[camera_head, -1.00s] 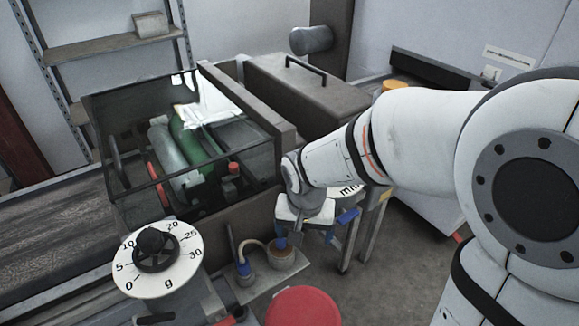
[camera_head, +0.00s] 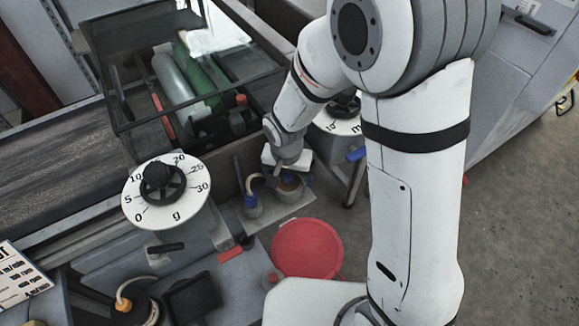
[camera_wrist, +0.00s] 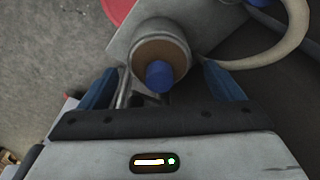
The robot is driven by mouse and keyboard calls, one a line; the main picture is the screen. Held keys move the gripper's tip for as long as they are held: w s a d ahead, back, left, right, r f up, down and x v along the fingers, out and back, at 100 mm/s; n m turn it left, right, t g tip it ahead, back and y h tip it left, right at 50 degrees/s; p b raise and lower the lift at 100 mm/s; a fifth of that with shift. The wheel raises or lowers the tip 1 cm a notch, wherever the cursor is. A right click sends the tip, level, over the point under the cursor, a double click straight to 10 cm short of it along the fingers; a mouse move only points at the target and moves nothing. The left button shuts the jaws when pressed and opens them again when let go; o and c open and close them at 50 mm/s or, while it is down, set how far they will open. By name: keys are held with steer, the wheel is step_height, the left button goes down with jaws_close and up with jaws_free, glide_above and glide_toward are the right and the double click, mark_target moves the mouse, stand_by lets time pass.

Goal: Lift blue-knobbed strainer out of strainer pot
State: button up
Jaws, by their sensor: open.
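The strainer pot (camera_wrist: 165,33) is a round grey pot with a brown inside, seen from above in the wrist view. The strainer's blue knob (camera_wrist: 158,75) stands up in it, between my blue fingers. My gripper (camera_wrist: 159,70) is open, with one finger on each side of the knob and a gap to it on both sides. In the head view, the pot (camera_head: 290,193) stands on a small ledge below my gripper (camera_head: 287,178), which hides most of the knob. The strainer below the knob is hidden.
A red round lid (camera_head: 307,248) is in front. A dial (camera_head: 166,195) and a glass-sided machine (camera_head: 190,80) stand left.

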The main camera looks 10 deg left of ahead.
steer(key=shift+f, duration=0.2)
steer(key=shift+r, duration=0.1)
steer(key=c, duration=1.2)
